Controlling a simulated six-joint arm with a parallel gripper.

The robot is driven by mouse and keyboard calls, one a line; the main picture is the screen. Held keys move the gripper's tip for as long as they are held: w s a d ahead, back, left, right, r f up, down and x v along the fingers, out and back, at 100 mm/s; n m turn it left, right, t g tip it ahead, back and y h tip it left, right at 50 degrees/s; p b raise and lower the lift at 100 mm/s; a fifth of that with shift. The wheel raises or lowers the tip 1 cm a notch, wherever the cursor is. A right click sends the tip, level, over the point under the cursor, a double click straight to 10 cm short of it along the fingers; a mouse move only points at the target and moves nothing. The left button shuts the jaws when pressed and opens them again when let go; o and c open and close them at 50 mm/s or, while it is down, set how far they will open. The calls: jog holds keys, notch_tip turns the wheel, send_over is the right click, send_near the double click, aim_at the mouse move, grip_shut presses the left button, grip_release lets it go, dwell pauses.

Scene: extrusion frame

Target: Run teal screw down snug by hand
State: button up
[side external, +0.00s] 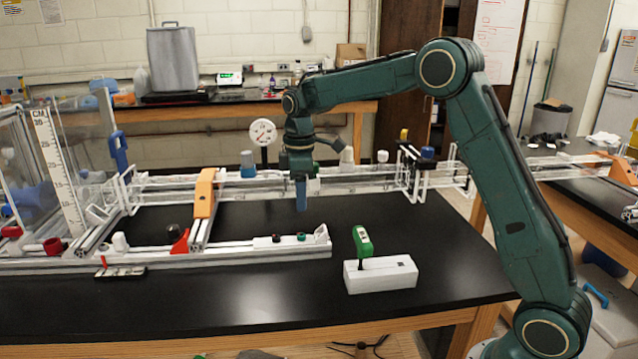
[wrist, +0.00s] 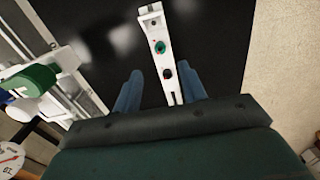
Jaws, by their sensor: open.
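The teal screw (side external: 301,237) sits in the white extrusion bar (side external: 255,246) near its right end. It also shows in the wrist view (wrist: 160,47), ahead of my fingertips. A dark screw (side external: 276,238) is beside it on the same bar; in the wrist view this dark screw (wrist: 167,73) lies between my fingers in the picture. My gripper (side external: 301,208) has blue fingers pointing down, above the bar and apart from it. In the wrist view my gripper (wrist: 160,77) is open and empty. How far the teal screw is threaded in cannot be told.
A green-handled tool (side external: 362,241) stands in a white block (side external: 380,277) right of the bar. An orange bracket (side external: 204,193) and a red part (side external: 181,243) are on the frame to the left. A clear rail with knobs runs behind. The black tabletop (side external: 200,310) in front is mostly clear.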

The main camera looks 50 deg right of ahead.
aim_at(302, 238)
notch_tip(302, 238, down, 9)
jog(key=shift+f, duration=0.1)
dwell(0.4)
grip_shut()
